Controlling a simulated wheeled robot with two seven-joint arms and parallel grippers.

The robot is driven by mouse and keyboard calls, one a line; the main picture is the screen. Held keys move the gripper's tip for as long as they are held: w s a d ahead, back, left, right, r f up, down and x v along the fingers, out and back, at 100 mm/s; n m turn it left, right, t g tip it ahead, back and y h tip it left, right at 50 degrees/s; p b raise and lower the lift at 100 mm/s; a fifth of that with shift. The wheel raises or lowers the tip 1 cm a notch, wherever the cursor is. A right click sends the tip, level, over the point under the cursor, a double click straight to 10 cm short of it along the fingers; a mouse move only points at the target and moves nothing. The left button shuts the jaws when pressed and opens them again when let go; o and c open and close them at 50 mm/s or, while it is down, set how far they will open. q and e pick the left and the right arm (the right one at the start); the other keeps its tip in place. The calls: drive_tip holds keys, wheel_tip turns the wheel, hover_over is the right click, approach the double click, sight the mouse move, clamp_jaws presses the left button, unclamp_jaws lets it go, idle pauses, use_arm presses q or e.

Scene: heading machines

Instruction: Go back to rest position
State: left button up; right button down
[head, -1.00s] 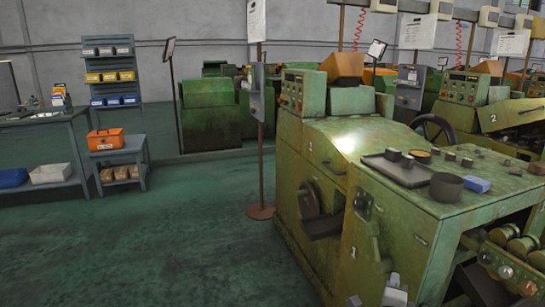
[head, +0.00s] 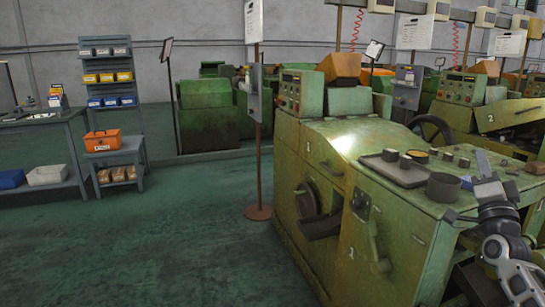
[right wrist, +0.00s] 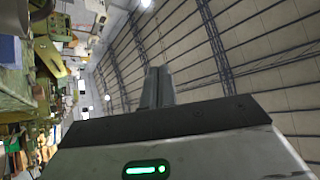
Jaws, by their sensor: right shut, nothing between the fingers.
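My right gripper (head: 483,162) is in front of the green machine (head: 385,225) at the right of the head view. It points upward, and its fingers are shut and empty. In the right wrist view the two fingers (right wrist: 158,88) lie together and point toward the ceiling. The gripper covers part of the machine's top in the head view, including most of a blue block (head: 467,183). My left gripper is not in view.
A sign post (head: 258,140) stands left of the machine. Shelving (head: 110,95) and a workbench (head: 35,125) are at far left. The green floor (head: 190,240) between is clear.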

wheel_tip(320, 180, up, 6)
drive_tip(key=s+n+t+y, duration=0.2)
drive_tip(key=n+y, duration=0.1)
drive_tip(key=n, duration=0.1)
drive_tip(key=w+d+f+n+g+h, duration=0.1)
drive_tip(key=w+d+f+n+g, duration=0.1)
drive_tip(key=f+n+g, duration=0.4)
drive_tip(key=w+d+f+n+g+h, duration=0.2)
drive_tip(key=d+f+n+g, duration=0.15)
drive_tip(key=f+n, duration=0.35)
drive_tip(key=s+a+f+g+y, duration=0.1)
drive_tip(key=s+a+f+y, duration=0.15)
drive_tip(key=a+f, duration=0.4)
drive_tip(key=s+a+f+n+g+y, duration=0.1)
drive_tip(key=s+a+f, duration=0.2)
drive_tip(key=a+f, duration=0.4)
drive_tip(key=s+a+f+g+y, duration=0.1)
drive_tip(key=s+a+f+y, duration=0.15)
drive_tip(key=a+f, duration=0.45)
drive_tip(key=s+a+f+g+y, duration=0.1)
drive_tip(key=s+a+f, duration=0.3)
drive_tip(key=s, duration=0.4)
drive_tip(key=s+a+f+m+g+y, duration=0.1)
drive_tip(key=s+a+f, duration=0.3)
drive_tip(key=s, duration=0.5)
drive_tip(key=s+a+f+m+g+y, duration=0.1)
drive_tip(key=s+a+f, duration=0.3)
drive_tip(key=s+a, duration=0.4)
drive_tip(key=shift+s, duration=0.7)
